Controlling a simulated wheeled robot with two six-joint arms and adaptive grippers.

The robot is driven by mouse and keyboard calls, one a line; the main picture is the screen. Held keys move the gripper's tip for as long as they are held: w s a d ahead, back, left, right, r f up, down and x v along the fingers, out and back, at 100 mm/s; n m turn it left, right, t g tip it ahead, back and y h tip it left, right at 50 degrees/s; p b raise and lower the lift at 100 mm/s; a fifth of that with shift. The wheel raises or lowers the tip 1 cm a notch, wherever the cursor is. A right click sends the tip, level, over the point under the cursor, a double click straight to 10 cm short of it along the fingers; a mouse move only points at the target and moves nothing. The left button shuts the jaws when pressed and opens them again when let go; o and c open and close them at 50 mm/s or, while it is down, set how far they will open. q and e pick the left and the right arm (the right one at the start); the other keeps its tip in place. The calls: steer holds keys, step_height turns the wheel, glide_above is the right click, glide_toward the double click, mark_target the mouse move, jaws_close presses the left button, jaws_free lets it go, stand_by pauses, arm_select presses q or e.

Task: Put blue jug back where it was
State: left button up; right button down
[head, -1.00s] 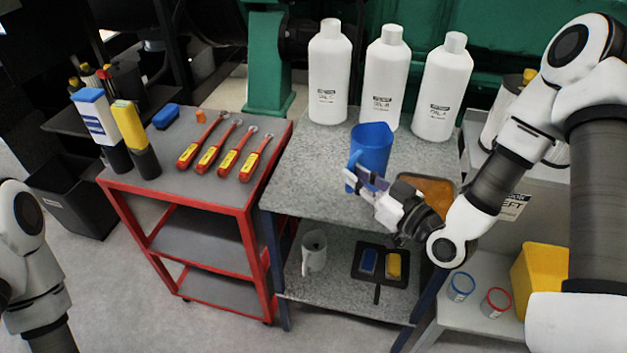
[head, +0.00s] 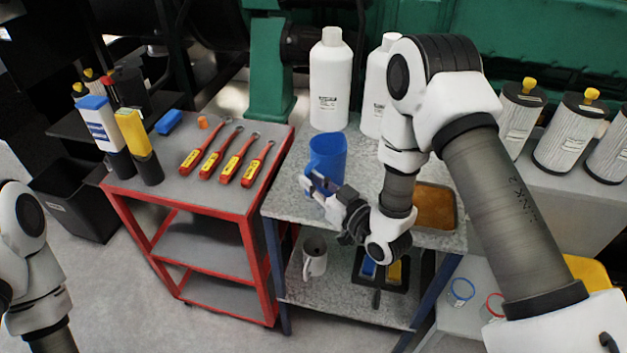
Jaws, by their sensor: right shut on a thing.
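The blue jug (head: 328,153) is upright at the left part of the grey speckled bench top (head: 285,200), in front of the leftmost white bottle. My right gripper (head: 318,184) is shut on the blue jug at its near left side, where the handle is. The fingers hide part of the handle. I cannot tell whether the jug's base touches the bench top. My left arm shows at the left edge, but its gripper is out of view.
White bottles (head: 330,85) stand behind the jug; my right arm hides part of the row. A brown-filled tray (head: 435,207) is to the right. A red cart (head: 245,225) with screwdrivers (head: 230,160) adjoins on the left. A white mug (head: 314,258) sits on the lower shelf.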

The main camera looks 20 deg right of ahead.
steer(key=shift+f, duration=0.15)
steer(key=c, duration=1.2)
jaws_free()
steer(key=shift+o, duration=0.2)
steer(key=shift+r, duration=0.3)
steer(key=b+v, duration=0.2)
steer(key=v, duration=0.9)
steer(key=s+f+g+h, duration=0.1)
steer(key=s+f+g, duration=0.15)
steer(key=f, duration=0.35)
steer(key=s+a+f+g+h, duration=0.1)
steer(key=s+f+g, duration=0.15)
steer(key=f, duration=0.25)
steer(key=s+f+g+h, duration=0.1)
steer(key=s+f+g, duration=0.15)
steer(key=f, duration=0.35)
steer(key=s+d+f+m+g+h, duration=0.1)
steer(key=s+f+m+g+h, duration=0.1)
steer(key=s+f+g, duration=0.2)
steer(key=s+d+f+m+g+h, duration=0.1)
steer(key=s+f+g, duration=0.4)
steer(key=s, duration=0.6)
steer(key=shift+d+f+m+h, duration=0.45)
steer(key=shift+f+m, duration=0.1)
steer(key=shift+m, duration=0.25)
